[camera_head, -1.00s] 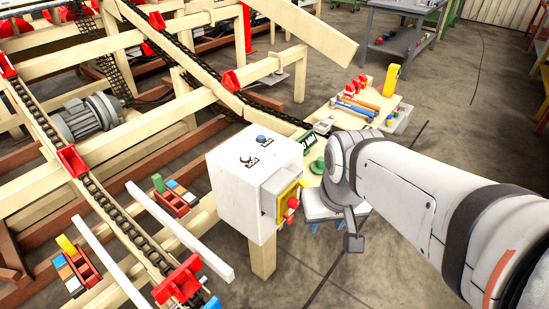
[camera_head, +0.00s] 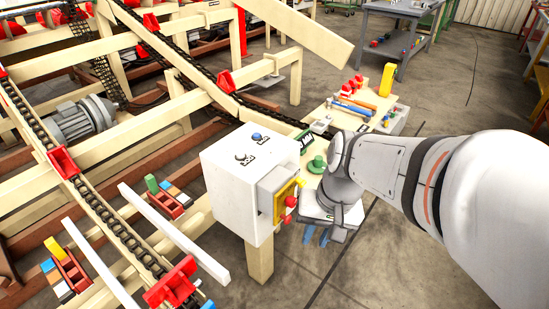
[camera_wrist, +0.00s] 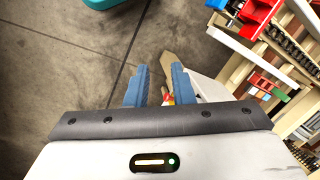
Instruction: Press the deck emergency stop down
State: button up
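A white control box (camera_head: 238,183) stands on a wooden post, with a blue button (camera_head: 257,137) and a black selector on top. On its right side is a yellow-faced unit (camera_head: 281,204) with a red knob (camera_head: 291,201), which looks like the emergency stop; more red shows just below. My gripper (camera_head: 317,237) points down, to the right of and below this unit, its blue fingers apart and nothing seen held. In the wrist view the fingers (camera_wrist: 158,88) are open, and a small red and yellow part (camera_wrist: 170,98) shows between and beyond them. Contact is not visible.
A small bench (camera_head: 348,134) behind my wrist carries a green mushroom-shaped piece (camera_head: 317,164), hammers and a yellow device (camera_head: 388,80). Chain conveyor rails (camera_head: 110,225) fill the left. The floor (camera_head: 400,260) at right is open.

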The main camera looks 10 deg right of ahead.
jog(key=f+m+y+b, duration=0.1)
jog(key=f, duration=0.2)
jog(key=w+a+f+m+g+y+b, duration=0.1)
jog(key=f+m+b, duration=0.1)
jog(key=f, duration=0.1)
jog(key=w+f+m+y+b, duration=0.1)
jog(key=f+y+b, duration=0.1)
jog(key=f, duration=0.2)
jog(key=shift+w+a+m+g, duration=0.25)
jog(key=shift+a+m+g, duration=0.05)
grip_shut()
jog(key=w+f+m+t+y+b, duration=0.2)
jog(key=w+f+m+y+b, duration=0.35)
jog(key=f+b, duration=0.3)
jog(key=w+d+f+m+t+b, duration=0.5)
jog(key=d+f+m+t, duration=0.1)
jog(key=f, duration=0.3)
jog(key=w+d+f+m+t+y+b, duration=0.1)
jog(key=w+d+f+m+t+b, duration=0.4)
jog(key=d+f+m, duration=0.3)
jog(key=shift+w+d+f+t, duration=0.45)
jog(key=shift+w+d+t, duration=0.05)
jog(key=shift+w+d, duration=0.2)
